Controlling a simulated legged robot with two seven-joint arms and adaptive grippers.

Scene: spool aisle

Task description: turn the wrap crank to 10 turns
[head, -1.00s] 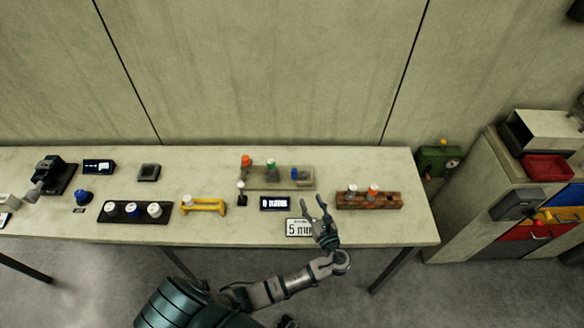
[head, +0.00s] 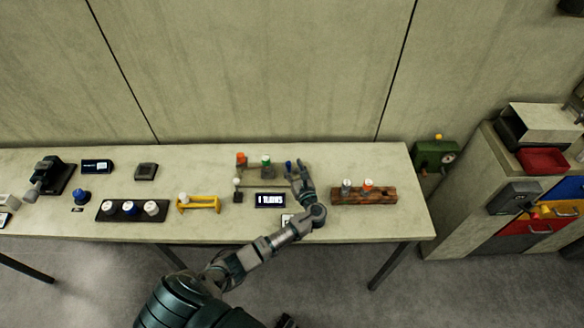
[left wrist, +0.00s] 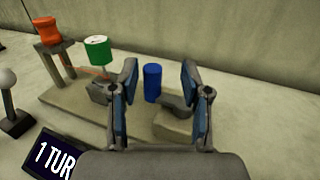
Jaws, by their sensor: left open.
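The crank's blue handle (head: 288,165) stands upright at the right end of a grey base holding an orange spool (head: 241,159) and a green spool (head: 266,160). In the left wrist view the blue handle (left wrist: 153,83) rises between my left gripper's (left wrist: 160,68) two parted fingers, with gaps beside it. The left gripper (head: 297,166) is open in the head view as well. The counter display (head: 270,201) reads 1 TURNS.
A small lever with a white ball (head: 237,183) stands left of the display. A brown block with two knobs (head: 364,196) sits to the right. A yellow bracket (head: 198,204) and a black knob panel (head: 132,212) lie to the left. The table front is mostly clear.

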